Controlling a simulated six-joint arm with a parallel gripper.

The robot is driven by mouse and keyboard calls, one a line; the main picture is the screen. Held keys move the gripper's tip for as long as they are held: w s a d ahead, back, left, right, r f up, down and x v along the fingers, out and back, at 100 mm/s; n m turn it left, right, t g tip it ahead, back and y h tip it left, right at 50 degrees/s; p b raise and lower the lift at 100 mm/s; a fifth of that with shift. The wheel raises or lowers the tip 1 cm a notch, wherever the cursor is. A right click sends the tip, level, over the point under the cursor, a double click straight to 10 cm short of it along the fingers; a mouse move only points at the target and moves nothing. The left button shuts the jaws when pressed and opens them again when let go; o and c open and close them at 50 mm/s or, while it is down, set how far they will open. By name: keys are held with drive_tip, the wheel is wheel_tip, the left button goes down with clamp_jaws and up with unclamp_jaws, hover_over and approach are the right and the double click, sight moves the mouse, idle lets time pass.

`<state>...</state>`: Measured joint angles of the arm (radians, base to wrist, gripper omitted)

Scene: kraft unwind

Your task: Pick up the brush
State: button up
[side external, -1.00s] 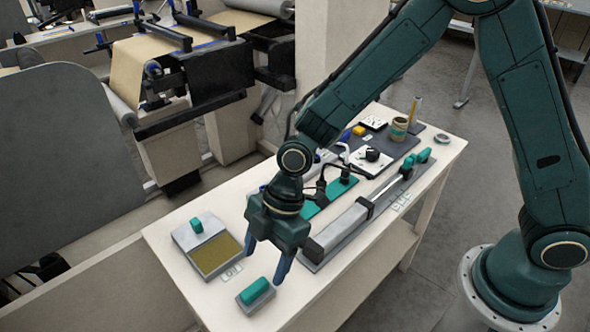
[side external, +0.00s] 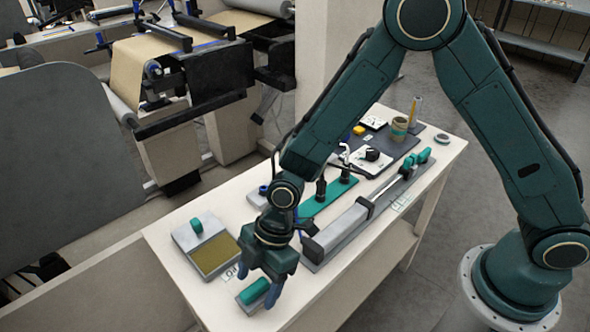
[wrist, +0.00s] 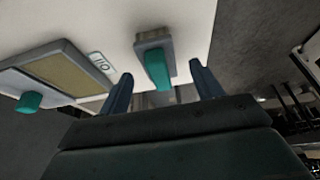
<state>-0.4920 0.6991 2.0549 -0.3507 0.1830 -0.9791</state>
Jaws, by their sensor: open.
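The brush is a grey block with a teal grip (side external: 254,293), lying near the front corner of the white table. In the wrist view, the brush (wrist: 157,66) lies beyond the fingertips, its teal grip pointing toward the gap between them. My gripper (side external: 258,288) is open and empty, with its two blue fingers hanging close over the brush. In the wrist view, my gripper (wrist: 160,85) has its fingers apart, one toward each side of the brush. I cannot tell whether a finger touches it.
A shallow tray with a tan bed (side external: 216,254) and a teal-knobbed lid (side external: 197,226) lies left of the brush. A long grey rail device (side external: 345,228) and a teal strip (side external: 322,200) lie behind. The table edge is close to the brush.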

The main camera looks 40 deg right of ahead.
sight(254, 287)
drive_tip(key=shift+x, duration=1.3)
drive_tip(key=c, duration=1.1)
drive_tip(key=shift+r, duration=0.2)
wheel_tip(254, 287, up, 20)
drive_tip(key=shift+f, duration=0.15)
drive_tip(key=o, duration=0.4)
drive_tip(key=shift+c, duration=1.4)
